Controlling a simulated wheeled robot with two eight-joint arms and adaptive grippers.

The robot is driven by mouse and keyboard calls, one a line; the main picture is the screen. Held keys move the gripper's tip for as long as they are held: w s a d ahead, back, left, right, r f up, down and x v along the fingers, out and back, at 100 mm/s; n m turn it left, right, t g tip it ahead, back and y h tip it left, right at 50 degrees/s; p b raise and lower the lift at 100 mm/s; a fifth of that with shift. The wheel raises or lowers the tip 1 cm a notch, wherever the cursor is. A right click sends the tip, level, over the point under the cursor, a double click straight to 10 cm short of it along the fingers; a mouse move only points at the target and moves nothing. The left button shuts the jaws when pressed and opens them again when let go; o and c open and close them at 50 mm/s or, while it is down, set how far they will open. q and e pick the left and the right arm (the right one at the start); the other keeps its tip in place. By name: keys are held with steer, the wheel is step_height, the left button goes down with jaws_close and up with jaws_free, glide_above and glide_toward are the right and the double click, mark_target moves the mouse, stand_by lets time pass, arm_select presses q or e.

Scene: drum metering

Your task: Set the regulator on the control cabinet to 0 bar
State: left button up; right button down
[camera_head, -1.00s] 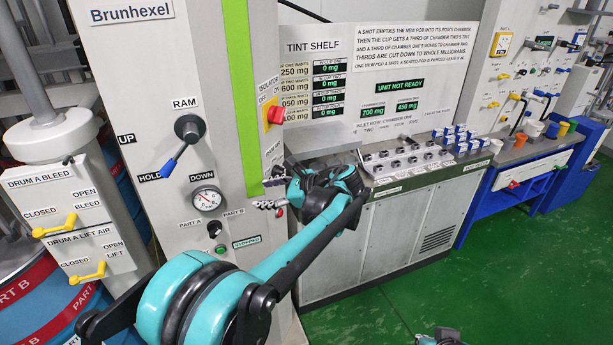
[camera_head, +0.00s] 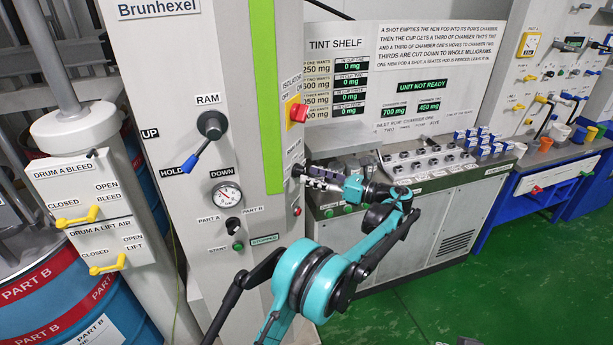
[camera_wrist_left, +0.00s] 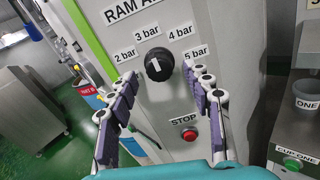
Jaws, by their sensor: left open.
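The regulator is a black round knob (camera_wrist_left: 157,62) on the cabinet's side face, under a partly visible "RAM A…" sign. Labels 2 bar, 3 bar, 4 bar and 5 bar surround it; no 0 bar label shows. Its white mark points up, roughly toward 3 bar. My left gripper (camera_wrist_left: 161,80) is open, with one finger on each side of the knob in the wrist view; contact cannot be told. In the head view, my left gripper (camera_head: 297,174) points left at the right side of the control cabinet (camera_head: 238,75). The right gripper is not in view.
A red STOP button (camera_wrist_left: 189,135) sits below the knob. The tint shelf console (camera_head: 420,220) stands close at right. The green floor is clear.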

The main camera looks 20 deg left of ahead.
mark_target(299, 171)
arm_select(q)
steer(key=shift+w+a, duration=0.15)
steer(key=shift+a, duration=0.55)
steer(key=shift+w+a, duration=0.1)
steer(key=shift+a, duration=0.6)
steer(key=c, duration=1.1)
steer(key=shift+c, duration=0.2)
